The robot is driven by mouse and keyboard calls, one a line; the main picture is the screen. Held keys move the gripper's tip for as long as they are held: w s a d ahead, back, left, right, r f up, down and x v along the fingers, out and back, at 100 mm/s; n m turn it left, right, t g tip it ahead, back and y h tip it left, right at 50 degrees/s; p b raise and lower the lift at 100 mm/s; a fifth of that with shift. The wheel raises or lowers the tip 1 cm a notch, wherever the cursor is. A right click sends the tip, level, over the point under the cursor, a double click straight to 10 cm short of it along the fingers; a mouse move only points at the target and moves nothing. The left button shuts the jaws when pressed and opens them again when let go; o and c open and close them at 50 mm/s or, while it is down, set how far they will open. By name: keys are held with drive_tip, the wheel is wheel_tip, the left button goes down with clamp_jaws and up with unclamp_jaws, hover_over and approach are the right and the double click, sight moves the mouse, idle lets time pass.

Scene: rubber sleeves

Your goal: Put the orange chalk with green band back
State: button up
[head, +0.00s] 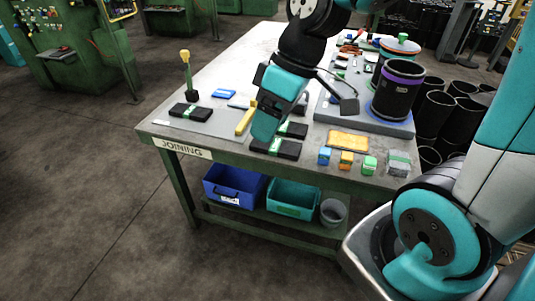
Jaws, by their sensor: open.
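A small orange block with a green band, which looks like the orange chalk (346,160), stands near the front edge of the workbench (222,140), below a yellow-orange pad. A blue-and-yellow block (324,156) is just left of it and a green block (369,165) just right. My gripper (266,132) points down over the bench, left of the orange chalk and apart from it. It is open, with nothing seen in it; its fingertips are hard to make out. It hides part of the bench and the dark blocks behind it.
Dark banded blocks (190,111) and a yellow bar (246,118) lie near my gripper. A black cylinder with a purple ring (397,90) stands on a grey plate at right. The yellow-orange pad (348,140) lies behind the small blocks. Blue (232,188) and teal (291,198) bins sit below.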

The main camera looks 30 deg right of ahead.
drive_tip(key=s+a+r+g, duration=0.1)
drive_tip(key=s+a+r, duration=0.2)
drive_tip(key=s+a, duration=0.4)
drive_tip(key=s, duration=0.3)
drive_tip(key=shift+s, duration=0.1)
idle(0.6)
